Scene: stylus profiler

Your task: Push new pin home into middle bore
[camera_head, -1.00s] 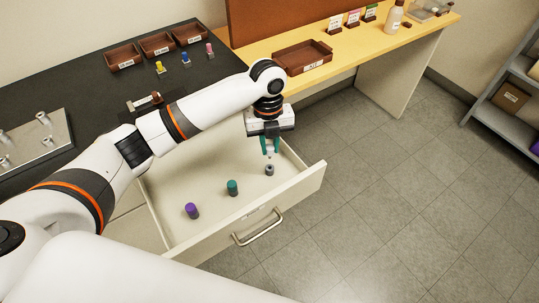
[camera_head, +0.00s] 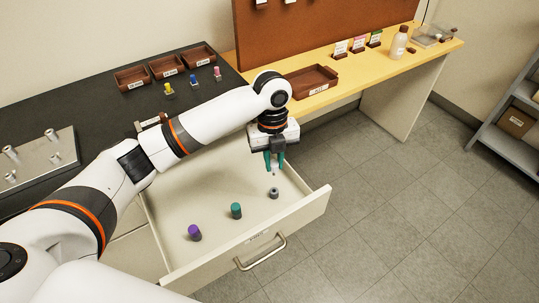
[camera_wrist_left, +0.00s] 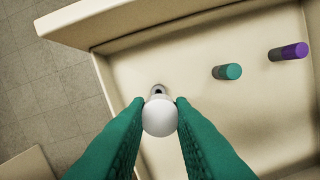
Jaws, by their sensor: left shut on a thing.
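My left gripper (camera_head: 275,165) points down over the open drawer, its green fingers shut on a small pale pin. In the left wrist view the pin's round white head (camera_wrist_left: 159,117) sits between the fingertips (camera_wrist_left: 159,108). Its lower end shows just below the fingers in the head view (camera_head: 274,175). A grey cylinder (camera_head: 273,194) with a dark hole in its top stands on the drawer floor below, apart from the pin. In the wrist view it is partly hidden behind the pin head. My right gripper is out of view.
The drawer (camera_head: 222,249) also holds a teal-topped cylinder (camera_head: 236,211) and a purple-topped one (camera_head: 195,233). A metal plate (camera_head: 38,158) with several posts lies on the black bench at left. Brown trays (camera_head: 132,78) stand at the back. The drawer walls surround my gripper.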

